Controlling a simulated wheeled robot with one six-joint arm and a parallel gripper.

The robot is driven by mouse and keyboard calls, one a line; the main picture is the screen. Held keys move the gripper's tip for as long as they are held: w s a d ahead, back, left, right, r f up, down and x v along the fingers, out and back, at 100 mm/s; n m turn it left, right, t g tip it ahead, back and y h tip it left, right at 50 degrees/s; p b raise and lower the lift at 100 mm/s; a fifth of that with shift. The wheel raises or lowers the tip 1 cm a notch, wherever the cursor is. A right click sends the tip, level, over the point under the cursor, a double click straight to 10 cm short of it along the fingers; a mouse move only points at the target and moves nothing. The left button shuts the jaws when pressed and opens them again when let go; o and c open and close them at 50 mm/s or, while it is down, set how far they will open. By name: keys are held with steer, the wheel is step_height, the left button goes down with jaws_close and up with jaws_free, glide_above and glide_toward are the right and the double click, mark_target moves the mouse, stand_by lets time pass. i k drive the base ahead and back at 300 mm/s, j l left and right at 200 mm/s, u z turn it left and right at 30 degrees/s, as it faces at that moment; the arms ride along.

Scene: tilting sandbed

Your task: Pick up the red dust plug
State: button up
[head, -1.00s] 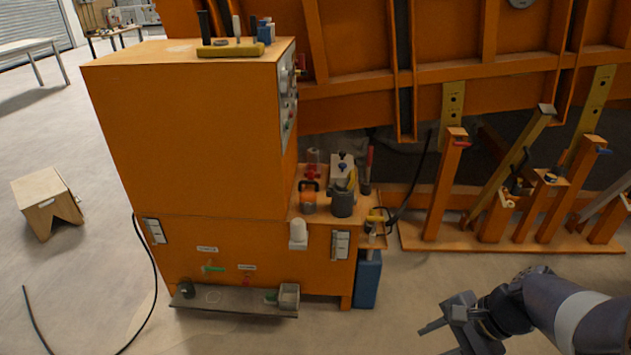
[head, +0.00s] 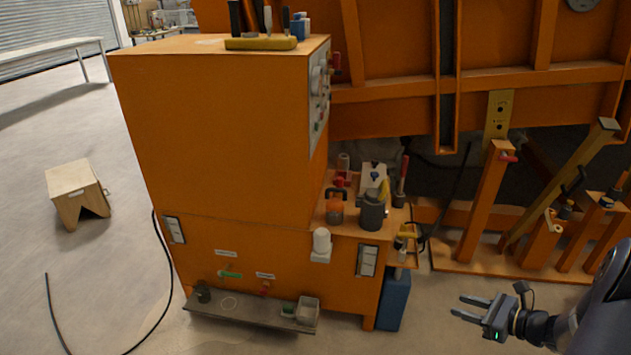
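A small red piece (head: 265,289), which looks like the red dust plug, sits low on the front of the orange cabinet (head: 215,130). It is under the right of two white labels, just above the grey tray (head: 240,312). It is too small to show its shape well. A green piece (head: 230,274) is left of it, by the other label. My gripper (head: 459,307) is at the lower right, fingers pointing left. The fingers are apart with nothing between them. It is well to the right of the red piece, beyond the blue canister.
The tray holds a dark round item (head: 203,293) and a grey box (head: 307,311). A blue canister (head: 394,299) stands at the cabinet's right. A side shelf carries a dark grey pot (head: 371,211) and red items (head: 341,181). A wooden stool (head: 77,190) and black cable are on the left floor.

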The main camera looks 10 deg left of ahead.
mark_target(339, 180)
steer(key=i+l+u, duration=0.1)
steer(key=i+u, duration=0.35)
steer(key=i, duration=0.5)
steer(key=i+z, duration=0.2)
steer(key=i, duration=0.35)
steer(key=i+u, duration=0.3)
steer(key=i+l+u, duration=0.1)
steer(key=u, duration=0.2)
